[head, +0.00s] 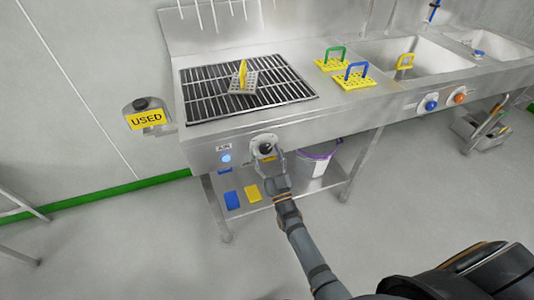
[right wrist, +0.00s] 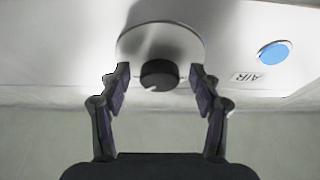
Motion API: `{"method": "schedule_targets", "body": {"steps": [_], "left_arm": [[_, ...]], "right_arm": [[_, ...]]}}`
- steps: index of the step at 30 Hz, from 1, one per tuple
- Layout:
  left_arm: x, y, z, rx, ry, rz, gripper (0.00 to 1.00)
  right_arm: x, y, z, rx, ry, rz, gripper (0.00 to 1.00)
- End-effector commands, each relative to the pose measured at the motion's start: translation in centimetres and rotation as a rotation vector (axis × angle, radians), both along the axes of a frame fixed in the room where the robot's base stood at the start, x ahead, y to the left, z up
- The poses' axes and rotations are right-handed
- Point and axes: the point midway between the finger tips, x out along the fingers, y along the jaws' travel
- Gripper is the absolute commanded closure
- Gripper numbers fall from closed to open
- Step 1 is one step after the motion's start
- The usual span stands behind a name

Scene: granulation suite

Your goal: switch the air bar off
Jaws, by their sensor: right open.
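The air control is a black round knob (head: 266,148) on a pale round plate, on the front panel of the steel sink bench. An AIR label (head: 224,147) and a lit blue lamp (head: 226,158) sit left of it. In the right wrist view the knob (right wrist: 159,74) stands between my fingers, with a small white mark at its lower edge; the blue lamp (right wrist: 274,53) is at the right. My right gripper (head: 267,158) is open in front of the knob. In the right wrist view its fingertips (right wrist: 160,80) flank the knob with gaps on both sides. My left gripper is not in view.
A black grate (head: 215,100) on the bench holds a yellow-handled perforated block (head: 242,80). More handled blocks stand right of it, near the sinks. A USED holder (head: 146,118) hangs at the left. A white bucket (head: 314,162) is below, behind my arm.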

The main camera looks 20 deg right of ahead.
Motion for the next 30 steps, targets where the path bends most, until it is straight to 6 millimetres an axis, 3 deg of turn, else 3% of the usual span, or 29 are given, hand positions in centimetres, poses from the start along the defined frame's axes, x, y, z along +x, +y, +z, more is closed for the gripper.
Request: {"method": "schedule_targets", "body": {"steps": [6,18,30], "left_arm": [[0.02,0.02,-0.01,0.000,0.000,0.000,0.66],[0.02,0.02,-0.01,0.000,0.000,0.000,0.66],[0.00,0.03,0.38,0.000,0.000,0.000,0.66]], "right_arm": [[0.01,-0.01,-0.02,0.000,0.000,0.000,0.38],[-0.02,-0.01,-0.01,0.000,0.000,0.000,0.91],[-0.02,-0.13,0.08,-0.092,-0.003,0.001,0.91]]}}
